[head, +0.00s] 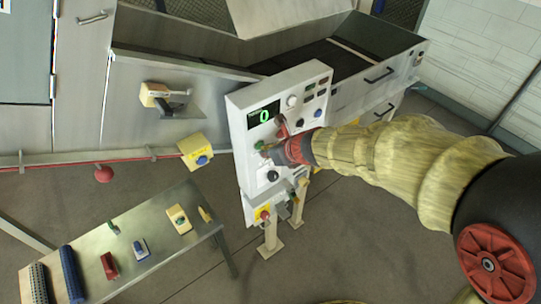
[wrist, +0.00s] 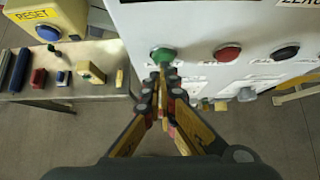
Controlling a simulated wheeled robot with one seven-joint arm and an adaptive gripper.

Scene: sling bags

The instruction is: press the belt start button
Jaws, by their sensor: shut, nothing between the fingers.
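A green button (wrist: 162,54) sits at the left end of a button row on the white control panel (head: 245,125). It also shows in the head view (head: 259,145), just left of my gripper. My gripper (wrist: 163,72) is shut and empty, its fingertips overlapping the lower edge of the green button in the wrist view. I cannot tell whether they touch it. In the head view my gripper (head: 270,150) is close to the panel face. A red button (wrist: 227,53) and a black button (wrist: 287,50) are to the right of the green one.
A digital display (head: 264,114) reads 0. A yellow RESET box (wrist: 48,18) with a blue button is left of the panel. A metal table (head: 150,215) with several small devices stands at lower left. A red emergency-stop-like button (head: 264,214) is below the panel.

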